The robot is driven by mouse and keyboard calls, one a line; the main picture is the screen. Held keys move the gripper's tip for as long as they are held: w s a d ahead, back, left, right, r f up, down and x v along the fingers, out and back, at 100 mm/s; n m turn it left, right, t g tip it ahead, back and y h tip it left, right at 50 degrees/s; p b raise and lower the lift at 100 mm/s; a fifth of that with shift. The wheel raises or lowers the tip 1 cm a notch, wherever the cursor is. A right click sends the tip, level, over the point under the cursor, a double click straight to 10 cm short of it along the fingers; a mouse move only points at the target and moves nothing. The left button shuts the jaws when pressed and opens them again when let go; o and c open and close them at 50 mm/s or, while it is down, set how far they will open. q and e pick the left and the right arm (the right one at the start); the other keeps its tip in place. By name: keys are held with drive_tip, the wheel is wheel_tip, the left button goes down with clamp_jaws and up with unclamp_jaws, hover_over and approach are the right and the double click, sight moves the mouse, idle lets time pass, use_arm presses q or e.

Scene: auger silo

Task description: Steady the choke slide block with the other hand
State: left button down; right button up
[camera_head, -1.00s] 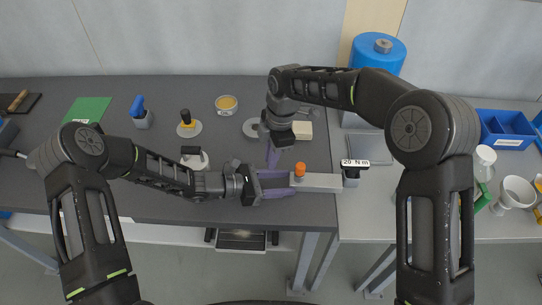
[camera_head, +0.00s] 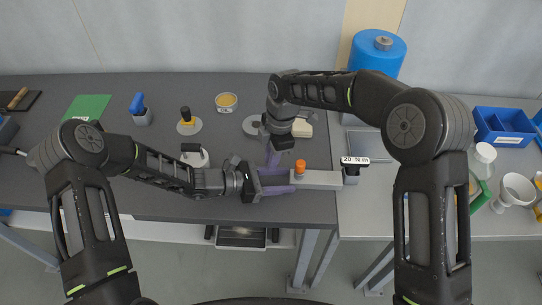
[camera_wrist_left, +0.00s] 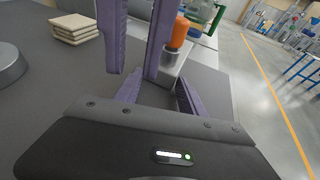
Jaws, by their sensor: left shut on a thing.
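The choke slide block, a long light-grey bar (camera_head: 318,180), lies near the front edge of the dark bench with an orange-capped knob (camera_head: 300,167) standing on it. My left gripper (camera_head: 285,182) is shut on the bar's left end, its purple fingers on either side. In the left wrist view, the orange knob (camera_wrist_left: 180,32) shows beyond the fingers. My right gripper (camera_head: 272,160) points down just behind the bar's left end. Its two purple fingers hang upright and apart in the left wrist view (camera_wrist_left: 136,45), with nothing seen between them. Whether they touch the block I cannot tell.
A dark piece labelled "20 N m" (camera_head: 354,169) stands at the bar's right end. Pale stacked pads (camera_head: 302,129) lie behind my right gripper. A blue bin (camera_head: 503,127) sits far right.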

use_arm(q)
drive_tip(key=shift+a+f, duration=0.1)
drive_tip(key=shift+f, duration=0.1)
use_arm(e)
drive_tip(key=shift+f, duration=0.2)
use_arm(q)
drive_tip(key=c, duration=0.6)
unclamp_jaws()
drive_tip(key=shift+s+f, duration=0.1)
use_arm(e)
drive_tip(key=shift+w, duration=0.1)
use_arm(q)
drive_tip(key=shift+s, duration=0.1)
drive_tip(key=v, duration=1.2)
drive_tip(key=shift+w+r, duration=0.25)
drive_tip(key=shift+r, duration=0.05)
